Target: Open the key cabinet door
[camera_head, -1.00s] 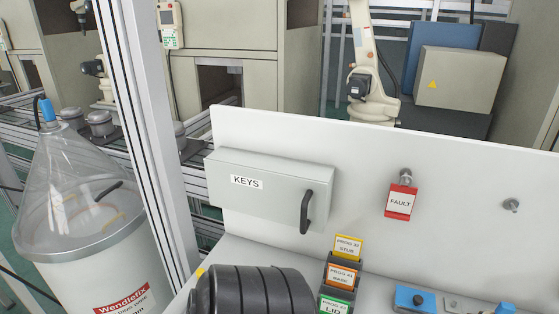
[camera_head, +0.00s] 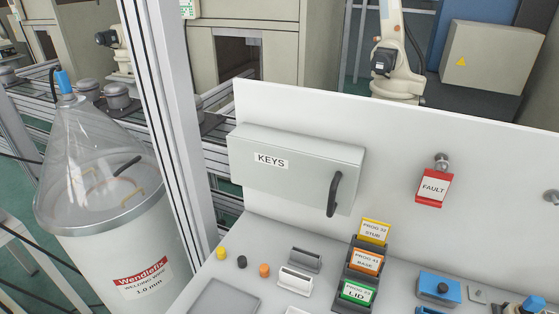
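The key cabinet (camera_head: 285,185) is a light grey box labelled KEYS, mounted on the white back panel in the middle of the head view. Its door is shut. A black bar handle (camera_head: 334,194) stands upright near the right end of the door's front. Neither of my grippers is in view, and nothing touches the handle.
A red FAULT tag (camera_head: 432,189) hangs right of the cabinet. Below stand a card rack (camera_head: 362,262), a blue button box (camera_head: 438,288) and small coloured knobs (camera_head: 241,262). A metal post (camera_head: 172,120) and a wire drum (camera_head: 125,255) stand left.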

